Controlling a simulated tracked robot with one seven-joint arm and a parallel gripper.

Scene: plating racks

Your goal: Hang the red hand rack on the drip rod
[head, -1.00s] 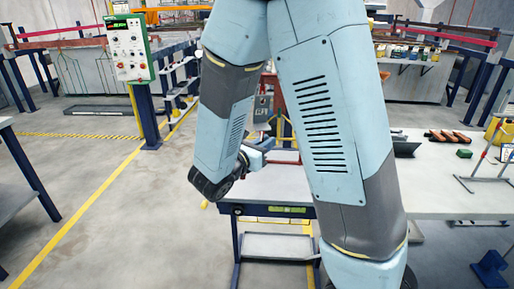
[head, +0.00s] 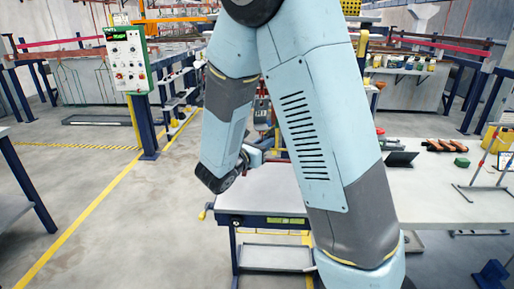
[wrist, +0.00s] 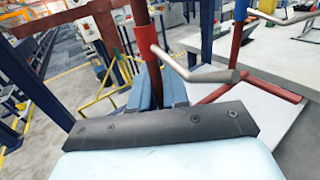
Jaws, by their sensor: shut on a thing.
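My gripper (wrist: 158,88) shows in the wrist view as two blue fingers beyond a dark bracket. It is shut on the upright red stem of the red hand rack (wrist: 147,40), which rises between the fingers. A bent silver arm (wrist: 190,70) runs right from the stem's collar. Red bars (wrist: 272,88) lie lower right; whether they belong to the rack is unclear. In the head view my gripper (head: 256,154) is above the table's left end, partly hidden by my arm, which hides most of the rack. I cannot pick out the drip rod with certainty.
A light worktable (head: 440,190) stretches right, carrying orange-brown pieces (head: 445,146), a green block (head: 461,162) and a wire stand (head: 475,190). A control box (head: 126,58) stands on a blue post at left. The floor between is clear.

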